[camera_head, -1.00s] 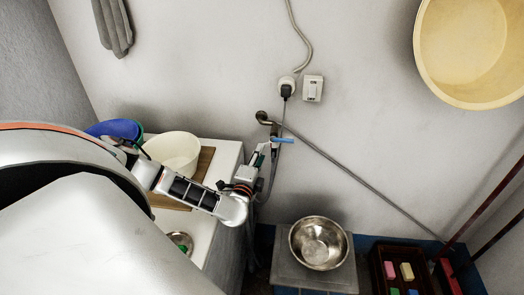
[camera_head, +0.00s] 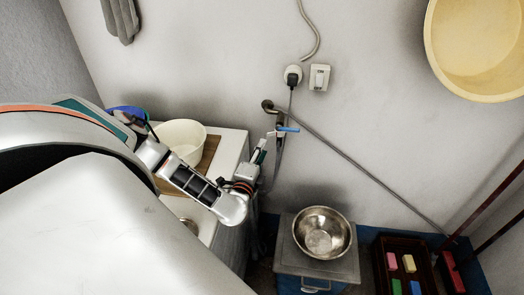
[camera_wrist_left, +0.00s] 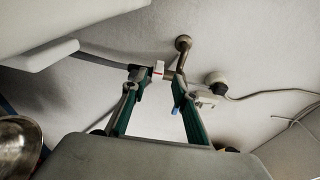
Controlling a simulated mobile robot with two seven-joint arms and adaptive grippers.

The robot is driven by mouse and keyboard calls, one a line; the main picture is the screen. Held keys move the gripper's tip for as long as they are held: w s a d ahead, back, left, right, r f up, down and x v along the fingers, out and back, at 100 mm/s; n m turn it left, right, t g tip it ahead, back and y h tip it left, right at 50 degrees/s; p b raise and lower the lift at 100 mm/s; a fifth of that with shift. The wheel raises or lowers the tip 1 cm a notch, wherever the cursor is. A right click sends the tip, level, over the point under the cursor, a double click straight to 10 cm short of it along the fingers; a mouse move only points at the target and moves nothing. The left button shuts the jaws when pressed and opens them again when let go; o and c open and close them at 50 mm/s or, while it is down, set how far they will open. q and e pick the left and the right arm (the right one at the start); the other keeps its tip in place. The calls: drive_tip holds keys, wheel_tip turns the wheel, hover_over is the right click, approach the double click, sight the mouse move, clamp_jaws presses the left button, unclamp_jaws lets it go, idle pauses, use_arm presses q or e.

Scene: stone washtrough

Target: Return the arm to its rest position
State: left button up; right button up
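My left arm (camera_head: 190,183) reaches in from the left in the head view, bent over the white counter. Its left gripper (camera_head: 265,147) points up toward the wall tap (camera_head: 280,140), in front of or beside its blue lever (camera_head: 288,129); I cannot tell whether they touch. In the left wrist view the two green fingers of the left gripper (camera_wrist_left: 155,88) stand apart, with nothing seen held between them. The tap's wall fitting (camera_wrist_left: 183,43) shows beyond the fingertips. My right gripper is in neither view.
A cream bowl (camera_head: 182,139) sits on a wooden board (camera_head: 208,154) on the counter, beside a blue bowl (camera_head: 128,111). A steel bowl (camera_head: 322,232) stands on a grey stool (camera_head: 345,267). A crate (camera_head: 383,265) with coloured blocks is at lower right. A yellow basin (camera_head: 475,50) hangs on the wall.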

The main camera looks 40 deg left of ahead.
use_arm(q)
drive_tip(key=shift+d, duration=0.1)
drive_tip(key=w+d+r+t+h, duration=0.1)
drive_tip(key=d+h, duration=0.2)
drive_tip(key=d, duration=0.6)
drive_tip(key=d+r+t+h, duration=0.2)
drive_tip(key=d+h, duration=0.2)
drive_tip(key=d, duration=0.4)
drive_tip(key=s+d+r+h, duration=0.1)
drive_tip(key=s+d+h, duration=0.25)
drive_tip(key=d, duration=0.45)
drive_tip(key=s+d+r+g+h, duration=0.1)
drive_tip(key=s+d+r+h, duration=0.2)
drive_tip(key=d, duration=0.5)
drive_tip(key=s+d+h, duration=0.3)
drive_tip(key=d+h, duration=0.2)
drive_tip(key=d, duration=0.3)
drive_tip(key=s+a+f+n+g+y, duration=0.2)
drive_tip(key=s+f+n, duration=0.1)
drive_tip(key=f, duration=0.4)
drive_tip(key=s+a+f+n+g+y, duration=0.2)
drive_tip(key=f, duration=0.5)
drive_tip(key=s+a+f+n+g+y, duration=0.2)
drive_tip(key=s+a+f, duration=0.2)
drive_tip(key=a+f, duration=0.2)
drive_tip(key=s+a+f+n+g+y, duration=0.2)
drive_tip(key=s+a+f+y, duration=0.1)
drive_tip(key=a+f, duration=0.3)
drive_tip(key=shift+s+a+f, duration=0.4)
drive_tip(key=shift+s, duration=0.5)
